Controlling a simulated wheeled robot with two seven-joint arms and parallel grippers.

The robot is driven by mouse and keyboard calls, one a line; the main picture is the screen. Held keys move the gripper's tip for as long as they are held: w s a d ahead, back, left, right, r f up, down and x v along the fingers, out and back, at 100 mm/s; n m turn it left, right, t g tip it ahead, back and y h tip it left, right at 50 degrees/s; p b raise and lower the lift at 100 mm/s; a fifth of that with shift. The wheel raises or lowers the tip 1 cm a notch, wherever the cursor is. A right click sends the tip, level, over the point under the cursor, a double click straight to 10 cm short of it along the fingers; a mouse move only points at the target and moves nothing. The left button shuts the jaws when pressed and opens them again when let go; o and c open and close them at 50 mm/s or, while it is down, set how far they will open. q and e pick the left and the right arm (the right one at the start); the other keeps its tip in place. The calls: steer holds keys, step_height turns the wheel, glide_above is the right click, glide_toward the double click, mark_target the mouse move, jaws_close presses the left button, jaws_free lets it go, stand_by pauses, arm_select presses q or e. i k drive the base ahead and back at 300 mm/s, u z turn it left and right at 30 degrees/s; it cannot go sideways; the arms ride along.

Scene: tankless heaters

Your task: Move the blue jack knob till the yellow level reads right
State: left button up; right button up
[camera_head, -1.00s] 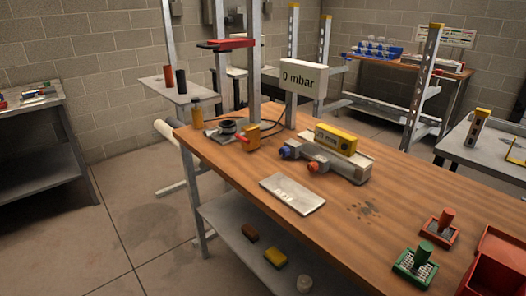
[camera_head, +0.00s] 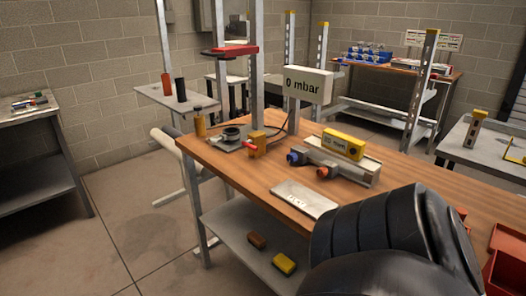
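The blue jack knob (camera_head: 294,158) sits at the left end of a grey metal jack (camera_head: 340,171) on the wooden bench. An orange-red knob (camera_head: 322,172) is on the same jack, nearer the front. The yellow level (camera_head: 343,144) lies on top of the jack; its small display is too small to read surely. A dark arm link of mine fills the lower right and covers part of the bench. Neither gripper shows.
A white plate (camera_head: 304,197) lies on the bench in front of the jack. A "0 mbar" display (camera_head: 304,84) stands behind it. A brass valve with a red handle (camera_head: 257,145) is left of the jack. A red bin (camera_head: 505,262) is at right.

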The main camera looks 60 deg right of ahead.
mark_target(291, 157)
steer(key=i, duration=0.6)
steer(key=z, duration=0.95)
